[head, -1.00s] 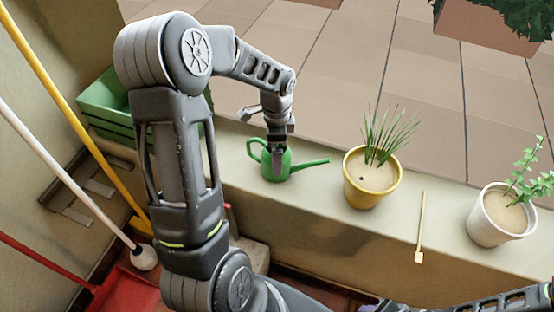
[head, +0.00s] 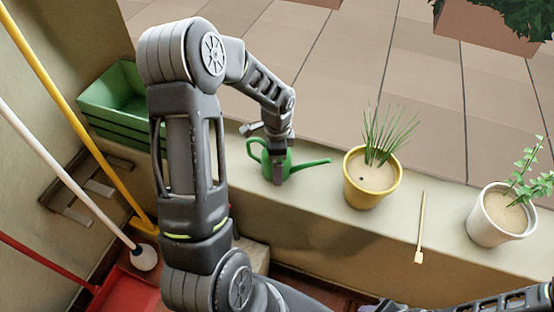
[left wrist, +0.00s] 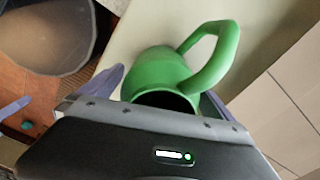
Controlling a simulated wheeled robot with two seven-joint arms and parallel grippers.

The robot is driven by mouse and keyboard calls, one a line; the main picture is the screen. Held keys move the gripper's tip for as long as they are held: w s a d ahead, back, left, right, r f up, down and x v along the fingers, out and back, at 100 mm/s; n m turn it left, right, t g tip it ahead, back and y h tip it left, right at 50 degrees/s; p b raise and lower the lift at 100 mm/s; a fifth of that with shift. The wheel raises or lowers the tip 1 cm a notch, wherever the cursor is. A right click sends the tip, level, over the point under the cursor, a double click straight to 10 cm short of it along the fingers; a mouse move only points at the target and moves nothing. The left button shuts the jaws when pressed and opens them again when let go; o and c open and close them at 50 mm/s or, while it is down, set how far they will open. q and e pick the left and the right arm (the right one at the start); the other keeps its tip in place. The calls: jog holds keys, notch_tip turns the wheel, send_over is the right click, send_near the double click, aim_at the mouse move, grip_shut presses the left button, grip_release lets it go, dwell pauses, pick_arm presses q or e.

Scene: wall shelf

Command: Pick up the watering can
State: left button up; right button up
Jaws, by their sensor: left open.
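The green watering can (head: 285,168) stands upright on the ledge, its spout to the right and its handle to the left. My left gripper (head: 278,172) is over the can, pointing down, with a finger in front of its body. In the left wrist view the can (left wrist: 160,68) shows between the two open fingers of the left gripper (left wrist: 165,90), its dark opening close to the palm and its handle reaching up and right. I cannot tell whether the fingers touch it. Part of my right arm shows at the bottom right of the head view, without its gripper.
On the ledge (head: 330,225), a yellow pot (head: 362,192) with a spiky plant stands right of the can. A wooden stick (head: 421,230) and a white pot (head: 488,228) lie farther right. A green crate (head: 112,125) is at the left, near several long handles.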

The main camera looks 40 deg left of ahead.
pick_arm(q)
jog(key=shift+c, duration=0.3)
jog(key=c, duration=1.4)
